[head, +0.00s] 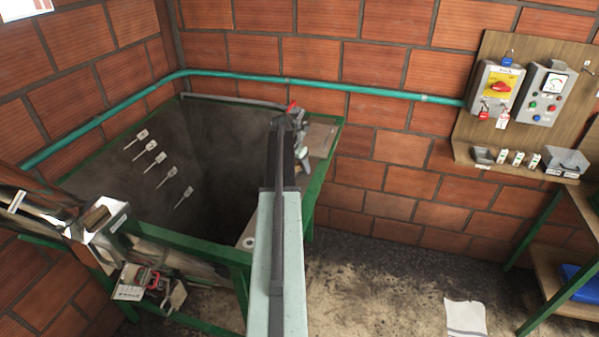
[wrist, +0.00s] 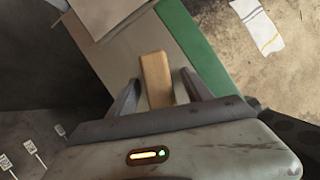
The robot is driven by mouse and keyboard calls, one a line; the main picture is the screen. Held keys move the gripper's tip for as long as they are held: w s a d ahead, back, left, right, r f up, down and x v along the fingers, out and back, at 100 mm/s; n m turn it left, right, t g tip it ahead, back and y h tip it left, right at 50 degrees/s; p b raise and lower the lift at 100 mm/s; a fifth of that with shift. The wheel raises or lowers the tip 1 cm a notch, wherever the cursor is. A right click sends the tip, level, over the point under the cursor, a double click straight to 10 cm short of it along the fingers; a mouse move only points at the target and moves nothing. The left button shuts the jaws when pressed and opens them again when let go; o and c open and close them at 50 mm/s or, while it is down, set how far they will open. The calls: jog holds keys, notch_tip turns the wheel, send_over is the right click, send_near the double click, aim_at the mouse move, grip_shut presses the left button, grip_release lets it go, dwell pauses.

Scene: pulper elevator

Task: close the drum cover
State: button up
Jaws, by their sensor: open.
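My gripper (head: 297,122) is over the right rim of the dark, green-framed hopper in the head view. In the wrist view my gripper (wrist: 159,80) is open, its fingers on either side of a light wooden block (wrist: 156,76), with visible gaps. The block lies over a flat grey plate with a green edge (wrist: 200,50); I cannot tell whether it is fixed there. A shiny curved metal part (head: 40,208) is at the left in the head view. I cannot tell for certain which part is the drum cover.
A board with a yellow-and-red switch box (head: 497,90) and a control box (head: 546,97) hangs on the brick wall at right. A white cloth (head: 465,317) lies on the floor. The floor at centre right is mostly clear.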

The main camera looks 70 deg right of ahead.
jog(key=shift+r, duration=0.1)
grip_shut()
jog(key=shift+r+p, duration=0.3)
jog(key=r+p, duration=0.3)
jog(key=shift+s+a+r+p, duration=0.1)
jog(key=shift+a+r+p, duration=0.2)
jog(key=s+a, duration=0.2)
jog(key=a, duration=0.2)
jog(key=s+a, duration=0.2)
jog(key=a, duration=0.3)
jog(key=s+a, duration=0.2)
jog(key=a, duration=0.3)
jog(key=shift+s+r+p, duration=0.35)
jog(key=shift+r+p, duration=0.05)
